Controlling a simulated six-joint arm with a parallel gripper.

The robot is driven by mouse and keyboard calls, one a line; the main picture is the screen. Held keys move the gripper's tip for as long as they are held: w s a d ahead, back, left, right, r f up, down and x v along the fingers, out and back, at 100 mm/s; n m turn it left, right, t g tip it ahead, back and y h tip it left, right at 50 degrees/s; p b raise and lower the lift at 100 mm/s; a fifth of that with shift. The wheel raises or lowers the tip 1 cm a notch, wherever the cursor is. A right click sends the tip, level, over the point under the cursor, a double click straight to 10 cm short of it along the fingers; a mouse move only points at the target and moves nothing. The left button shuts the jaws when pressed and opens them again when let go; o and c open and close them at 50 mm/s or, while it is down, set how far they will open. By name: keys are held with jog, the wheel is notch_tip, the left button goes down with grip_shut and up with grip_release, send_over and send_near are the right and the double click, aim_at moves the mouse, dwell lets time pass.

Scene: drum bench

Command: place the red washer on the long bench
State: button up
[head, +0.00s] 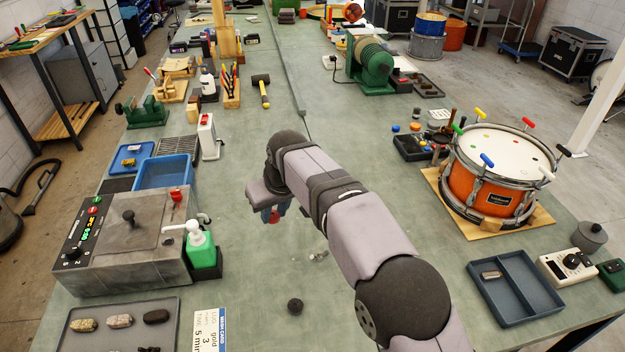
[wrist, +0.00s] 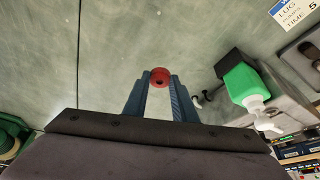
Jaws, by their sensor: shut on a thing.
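The red washer (wrist: 160,77) sits between the fingertips of my gripper (wrist: 160,84) in the wrist view, with its small dark hole showing. My gripper is shut on it, one blue finger on each side. In the head view my gripper (head: 276,214) is over the middle of the long bench (head: 260,300), partly hidden by my own arm, with a little red showing at the fingers. The bench is long, with a grey-green top. I cannot tell how high the washer is above it.
A machine with a green soap bottle (head: 202,248) and a blue tray (head: 163,172) stand to the left. An orange drum (head: 492,180) and a divided tray (head: 515,285) are on the right. A dark knob-like piece (head: 295,306) lies near the front.

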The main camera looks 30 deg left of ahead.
jog(key=shift+d, duration=0.1)
jog(key=w+d+f+m+t+h+p, duration=0.15)
jog(key=w+d, duration=0.35)
jog(key=d, duration=0.5)
jog(key=w+d+m, duration=0.3)
jog(key=w+d, duration=0.2)
jog(key=d, duration=0.4)
jog(key=w+d+m+t+p, duration=0.1)
jog(key=w+d+m, duration=0.1)
jog(key=w+d, duration=0.6)
jog(key=s+d+f+m, duration=0.1)
jog(key=s+d+m, duration=0.1)
jog(key=d, duration=0.7)
jog(key=s+d+f+m+h+p, duration=0.1)
jog(key=s+d, duration=0.3)
jog(key=d, duration=0.6)
jog(key=s+d+f+m+h, duration=0.1)
jog(key=s+d+m, duration=0.2)
jog(key=d, duration=0.6)
jog(key=shift+s+d+m+h, duration=0.25)
jog(key=shift+s+d, duration=0.1)
jog(key=shift+s, duration=0.15)
